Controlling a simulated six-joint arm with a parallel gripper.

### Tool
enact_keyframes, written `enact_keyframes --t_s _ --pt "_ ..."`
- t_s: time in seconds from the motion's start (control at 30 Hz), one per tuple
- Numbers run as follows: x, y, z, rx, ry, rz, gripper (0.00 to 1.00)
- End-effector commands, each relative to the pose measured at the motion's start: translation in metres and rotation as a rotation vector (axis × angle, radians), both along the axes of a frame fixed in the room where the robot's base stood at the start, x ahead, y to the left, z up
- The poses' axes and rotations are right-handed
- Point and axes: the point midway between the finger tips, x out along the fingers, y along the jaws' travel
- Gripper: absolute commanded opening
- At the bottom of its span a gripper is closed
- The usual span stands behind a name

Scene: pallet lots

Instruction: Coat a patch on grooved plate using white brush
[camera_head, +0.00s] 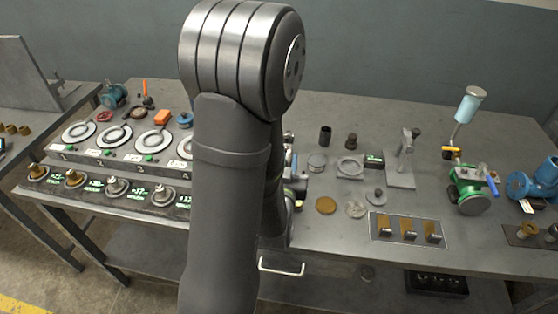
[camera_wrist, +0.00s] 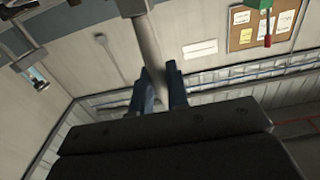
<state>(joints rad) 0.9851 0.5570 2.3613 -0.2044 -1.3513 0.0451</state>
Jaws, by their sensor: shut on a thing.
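My gripper (camera_wrist: 164,88) shows in the wrist view as two dark blue fingers, shut on a pale, slim handle. I take this handle to be the white brush (camera_wrist: 147,45). It runs up from between the fingers to a wider grey part at the top edge of the picture, where it is cut off. Bristles cannot be made out. In the head view my own arm hides the gripper and the brush. I cannot pick out the grooved plate for certain in either view. The wrist view faces the walls and shows no bench top.
The bench holds a panel of round ringed plates (camera_head: 80,133) at left. At right are a tray with three brownish blocks (camera_head: 408,231), a small grey stand (camera_head: 402,165), a green valve (camera_head: 468,188) and a blue flanged fitting (camera_head: 535,184). Small discs (camera_head: 325,205) lie mid-bench.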

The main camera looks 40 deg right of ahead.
Motion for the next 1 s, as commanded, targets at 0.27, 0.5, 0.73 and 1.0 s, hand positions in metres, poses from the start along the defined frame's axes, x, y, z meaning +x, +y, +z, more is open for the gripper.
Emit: enact_keyframes --t_s 0.27,0.5,0.73,1.0 --pt "-0.019 -0.003 0.000 0.001 0.001 0.000 0.00" --pt "-0.009 0.014 0.000 0.001 -0.001 0.006 0.00" --pt "0.006 0.028 0.000 0.000 0.000 0.005 0.00" --pt "0.023 0.046 -0.001 0.001 0.000 0.005 0.00"
